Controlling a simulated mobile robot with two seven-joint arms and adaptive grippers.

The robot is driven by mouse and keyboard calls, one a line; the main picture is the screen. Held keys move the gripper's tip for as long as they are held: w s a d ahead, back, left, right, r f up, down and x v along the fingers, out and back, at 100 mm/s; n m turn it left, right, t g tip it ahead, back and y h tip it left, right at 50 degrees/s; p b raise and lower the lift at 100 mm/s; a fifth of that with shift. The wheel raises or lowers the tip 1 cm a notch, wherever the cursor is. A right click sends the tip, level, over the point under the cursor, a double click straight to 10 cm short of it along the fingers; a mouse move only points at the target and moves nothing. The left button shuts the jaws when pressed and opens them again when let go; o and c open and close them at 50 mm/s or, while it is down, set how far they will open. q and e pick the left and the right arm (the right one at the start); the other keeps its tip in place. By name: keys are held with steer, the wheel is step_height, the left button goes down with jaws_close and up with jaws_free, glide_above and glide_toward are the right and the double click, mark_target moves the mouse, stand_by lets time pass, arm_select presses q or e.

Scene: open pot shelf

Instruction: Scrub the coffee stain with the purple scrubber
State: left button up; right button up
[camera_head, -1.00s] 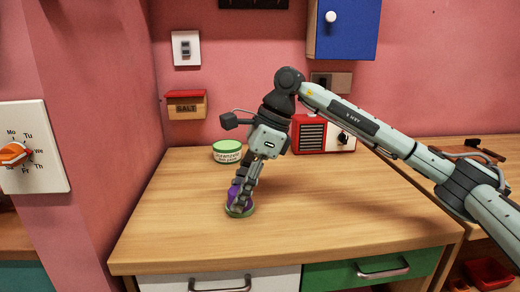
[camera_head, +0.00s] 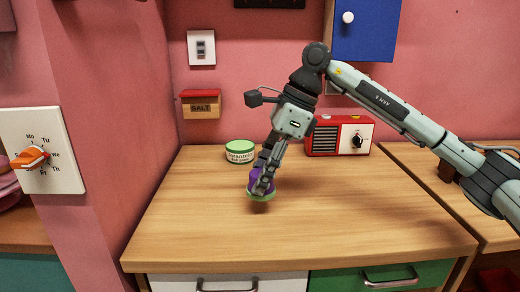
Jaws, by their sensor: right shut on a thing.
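The purple scrubber (camera_head: 267,189) has a purple body and a green rim at its base. My right gripper (camera_head: 262,184) reaches down from above and is shut on it. The scrubber is slightly tilted over the middle of the wooden counter (camera_head: 330,225), with a dark shadow below it; it seems a little above the surface, but the gap is hard to judge. The gripper fingers hide part of the purple body. I cannot make out the coffee stain on the visible counter. My left gripper is not in view.
A green-lidded tin (camera_head: 240,152) stands behind the scrubber. A red and white radio (camera_head: 340,136) stands at the back right. A salt box (camera_head: 201,105) hangs on the pink wall. The counter's front and right are clear.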

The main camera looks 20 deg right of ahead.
steer(key=shift+r, duration=0.8)
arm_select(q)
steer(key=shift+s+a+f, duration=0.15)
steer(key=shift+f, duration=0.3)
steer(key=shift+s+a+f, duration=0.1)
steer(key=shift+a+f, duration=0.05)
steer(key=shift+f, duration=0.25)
arm_select(e)
steer(key=shift+r, duration=0.9)
